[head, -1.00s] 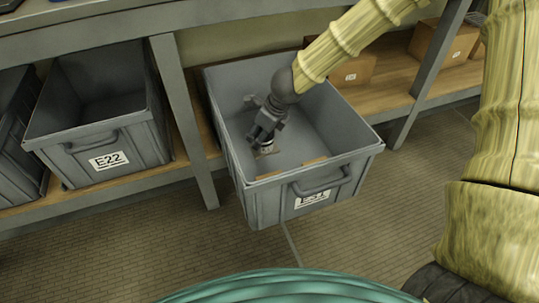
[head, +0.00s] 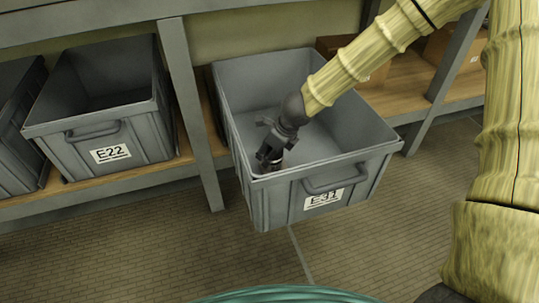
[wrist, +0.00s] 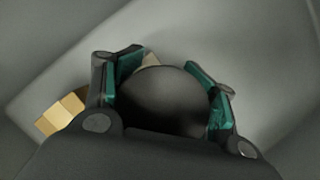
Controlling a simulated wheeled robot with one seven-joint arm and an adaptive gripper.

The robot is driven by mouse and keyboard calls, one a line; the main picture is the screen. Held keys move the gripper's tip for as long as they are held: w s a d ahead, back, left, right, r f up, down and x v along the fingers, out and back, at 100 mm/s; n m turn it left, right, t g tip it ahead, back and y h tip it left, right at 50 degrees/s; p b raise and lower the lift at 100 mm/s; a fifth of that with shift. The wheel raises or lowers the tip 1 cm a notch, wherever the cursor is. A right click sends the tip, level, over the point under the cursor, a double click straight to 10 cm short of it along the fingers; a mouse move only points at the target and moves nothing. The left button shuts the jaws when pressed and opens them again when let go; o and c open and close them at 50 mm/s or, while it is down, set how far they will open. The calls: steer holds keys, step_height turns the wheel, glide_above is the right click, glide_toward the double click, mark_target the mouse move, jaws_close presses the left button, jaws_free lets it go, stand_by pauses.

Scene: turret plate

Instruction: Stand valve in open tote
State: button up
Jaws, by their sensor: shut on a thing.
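The open tote (head: 310,206) is grey, labelled E31, and sticks out from the shelf in the head view. My gripper (head: 270,163) reaches down inside it, close to the front wall. In the wrist view my gripper (wrist: 166,78) is shut on the valve, with its green pads on either side of a dark rounded part. A brass hex end of the valve (wrist: 62,114) shows left of the fingers, and a small pale bit shows behind them. The valve's lower part is hidden, so I cannot tell whether it touches the tote floor.
A second grey tote labelled E22 (head: 105,132) stands on the shelf to the left, with another at the far left edge. A grey shelf post (head: 190,110) rises between E22 and E31. Cardboard boxes (head: 455,47) sit on the shelf at right. The tote's right side looks clear.

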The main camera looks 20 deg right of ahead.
stand_by(0.3)
steer(key=o, duration=1.6)
steer(key=shift+f, duration=0.1)
steer(key=shift+o, duration=0.2)
steer(key=shift+r, duration=0.35)
steer(key=p+v, duration=0.7)
steer(key=v, duration=0.4)
steer(key=shift+r, duration=0.3)
steer(key=shift+s+d, duration=0.1)
